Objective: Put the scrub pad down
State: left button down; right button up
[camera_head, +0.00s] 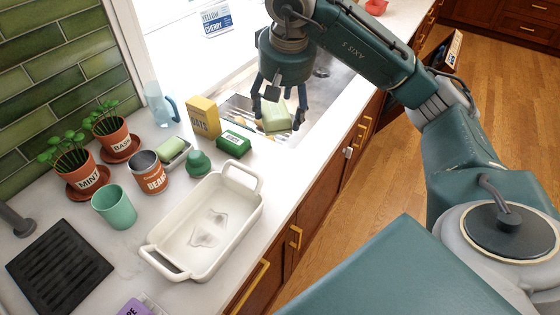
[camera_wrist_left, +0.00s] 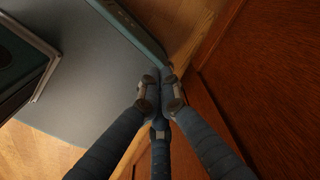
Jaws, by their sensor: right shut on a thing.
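My right gripper (camera_head: 281,106) hangs fingers down over the sink (camera_head: 322,95) and is shut on the scrub pad (camera_head: 276,119), a pale yellow-green block. Its fingers hide part of the pad, and I cannot tell whether the pad touches anything beneath it. My left gripper (camera_wrist_left: 160,88) shows in the left wrist view, its fingers drawn together with nothing visible between them.
A white baking dish (camera_head: 252,214) stands on the counter, with a green box (camera_head: 234,143), a yellow oats box (camera_head: 204,117) and a soap dish (camera_head: 179,157) behind it. Potted herbs, a can and a teal cup (camera_head: 115,208) crowd the left. Drawer handles line the counter front.

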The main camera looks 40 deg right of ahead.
notch_tip(320, 180, down, 5)
jog(key=shift+r, duration=0.1)
notch_tip(320, 180, down, 7)
jog(key=shift+d+r+p, duration=0.1)
jog(key=shift+p, duration=0.35)
jog(key=shift+f, duration=0.3)
notch_tip(320, 180, down, 4)
jog(key=shift+r+p, duration=0.1)
jog(key=shift+p, duration=0.3)
pick_arm(q)
jog(key=shift+w+r, duration=0.5)
jog(key=shift+r, duration=0.2)
pick_arm(e)
jog(key=shift+f+b, duration=0.35)
jog(key=o, duration=1)
jog(key=shift+r, duration=0.1)
pick_arm(q)
jog(key=shift+w+f, duration=0.1)
jog(key=shift+f, duration=0.05)
